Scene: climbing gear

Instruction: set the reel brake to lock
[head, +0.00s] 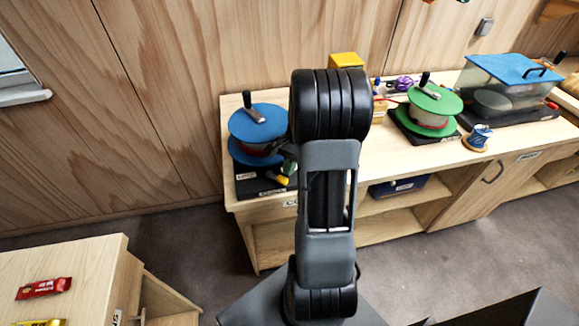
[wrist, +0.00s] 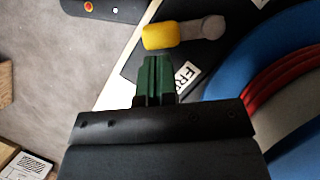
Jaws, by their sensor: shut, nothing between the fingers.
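The reel (head: 257,125) with blue flanges and red cord stands on a black base (head: 245,187) at the bench's left end. Its brake lever has a yellow handle (head: 277,180). In the wrist view the yellow handle (wrist: 159,36) points left from a grey arm (wrist: 205,28). A white label (wrist: 187,78), partly covered and starting "FR", lies beside my fingers; another label at the top edge is cut off. My gripper (wrist: 155,62) is shut and empty, its green fingertips just short of the handle in the picture; contact is unclear. My arm hides part of the base in the head view.
A green reel (head: 430,105) stands farther right on the bench (head: 385,150), near a blue-lidded clear box (head: 500,85) and a small blue spool (head: 478,138). A yellow block (head: 346,60) is behind my arm. A separate table (head: 75,270) holds wrapped bars.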

